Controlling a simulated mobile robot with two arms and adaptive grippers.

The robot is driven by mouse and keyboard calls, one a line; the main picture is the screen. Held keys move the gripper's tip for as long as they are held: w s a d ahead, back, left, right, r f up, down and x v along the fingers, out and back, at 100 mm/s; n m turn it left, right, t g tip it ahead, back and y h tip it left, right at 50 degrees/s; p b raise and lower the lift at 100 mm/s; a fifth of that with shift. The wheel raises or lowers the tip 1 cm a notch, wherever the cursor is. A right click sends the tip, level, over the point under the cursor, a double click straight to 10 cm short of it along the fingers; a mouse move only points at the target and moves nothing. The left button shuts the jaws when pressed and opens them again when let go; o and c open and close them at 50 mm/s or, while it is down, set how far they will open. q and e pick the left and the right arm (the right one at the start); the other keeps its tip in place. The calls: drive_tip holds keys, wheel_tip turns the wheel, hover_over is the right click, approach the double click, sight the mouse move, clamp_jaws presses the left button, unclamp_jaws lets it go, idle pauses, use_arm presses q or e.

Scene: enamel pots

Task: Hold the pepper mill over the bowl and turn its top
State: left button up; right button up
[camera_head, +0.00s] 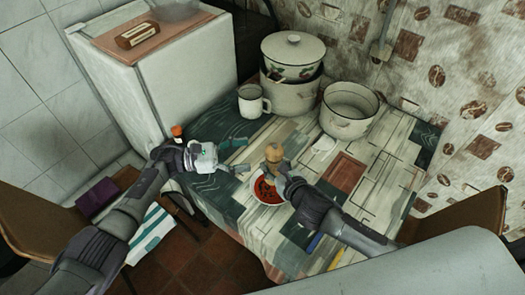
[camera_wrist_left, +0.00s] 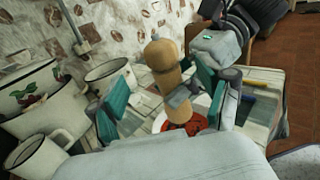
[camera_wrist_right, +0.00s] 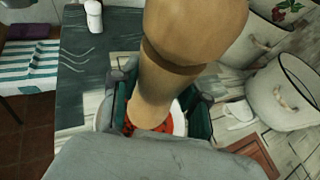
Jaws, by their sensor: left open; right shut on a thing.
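The wooden pepper mill (camera_head: 273,155) is upright above the bowl (camera_head: 257,194), which holds red food. My right gripper (camera_head: 274,173) is shut on the mill's lower body. The mill also shows in the left wrist view (camera_wrist_left: 163,65) and fills much of the right wrist view (camera_wrist_right: 185,50). In the left wrist view part of the red food (camera_wrist_left: 185,127) shows behind and below the mill. My left gripper (camera_head: 240,157) is open and empty, to the left of the mill in the head view. Its fingers point toward the mill, with a gap between.
A white mug (camera_head: 252,102), a lidded pot (camera_head: 292,72) and an open pot (camera_head: 348,108) stand at the back of the table. A small fridge (camera_head: 165,75) is at the left. A bottle with an orange cap (camera_head: 177,131) is at the left edge.

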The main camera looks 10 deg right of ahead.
use_arm(q)
drive_tip(key=shift+w+a, duration=0.15)
drive_tip(key=shift+a, duration=0.7)
drive_tip(key=shift+w+a, duration=0.1)
drive_tip(key=shift+a, duration=0.7)
drive_tip(key=n+t+y, duration=0.2)
drive_tip(key=n+t, duration=0.5)
drive_tip(key=t, duration=0.4)
approach(267, 156)
drive_tip(key=x, duration=1.2)
drive_tip(key=shift+w+d+r, duration=0.1)
drive_tip(key=shift+d, duration=0.25)
drive_tip(key=shift+c, duration=0.3)
drive_tip(key=c, duration=1.1)
